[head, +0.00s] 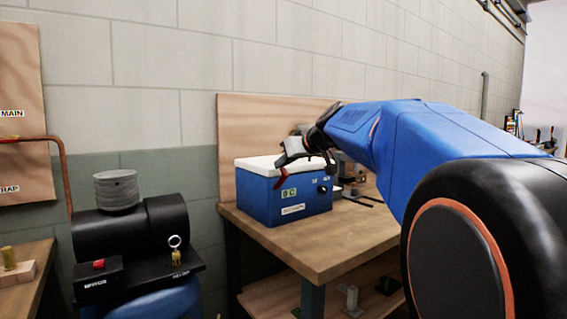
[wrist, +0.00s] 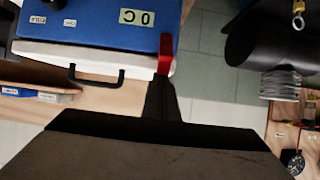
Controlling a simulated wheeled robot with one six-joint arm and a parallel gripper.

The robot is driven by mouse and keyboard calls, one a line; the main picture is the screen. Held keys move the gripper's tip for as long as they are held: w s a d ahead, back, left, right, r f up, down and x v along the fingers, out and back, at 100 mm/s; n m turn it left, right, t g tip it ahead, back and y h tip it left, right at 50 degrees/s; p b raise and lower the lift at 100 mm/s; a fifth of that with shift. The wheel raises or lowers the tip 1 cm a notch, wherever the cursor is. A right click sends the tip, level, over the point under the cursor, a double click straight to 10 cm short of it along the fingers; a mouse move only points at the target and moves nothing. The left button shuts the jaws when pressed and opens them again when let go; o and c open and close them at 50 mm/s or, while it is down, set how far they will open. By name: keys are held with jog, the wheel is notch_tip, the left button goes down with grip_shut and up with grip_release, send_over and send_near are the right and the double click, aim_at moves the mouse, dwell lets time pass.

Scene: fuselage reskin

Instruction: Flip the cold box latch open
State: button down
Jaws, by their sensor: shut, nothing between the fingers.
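The cold box (head: 262,203) is blue with a white lid (head: 258,166) and stands on the wooden bench. Its red latch (wrist: 165,54) lies over the lid edge at one end of the box in the wrist view; in the head view a red part (head: 279,181) shows at the left front corner. My gripper (wrist: 162,82) is shut and empty, its dark tip right at the latch's lid end. I cannot tell whether they touch. In the head view my gripper (head: 283,160) is over the lid's front left part.
A black lid handle (wrist: 97,74) lies left of my gripper in the wrist view. The bench top (head: 325,240) is clear in front of the box. A black compressor (head: 130,230) stands left of the bench. Grey equipment (head: 352,175) sits right of the box.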

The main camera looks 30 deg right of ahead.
jog(key=shift+w+r, duration=1.2)
jog(key=v, duration=0.9)
jog(key=shift+s+r, duration=0.25)
jog(key=shift+s, duration=0.1)
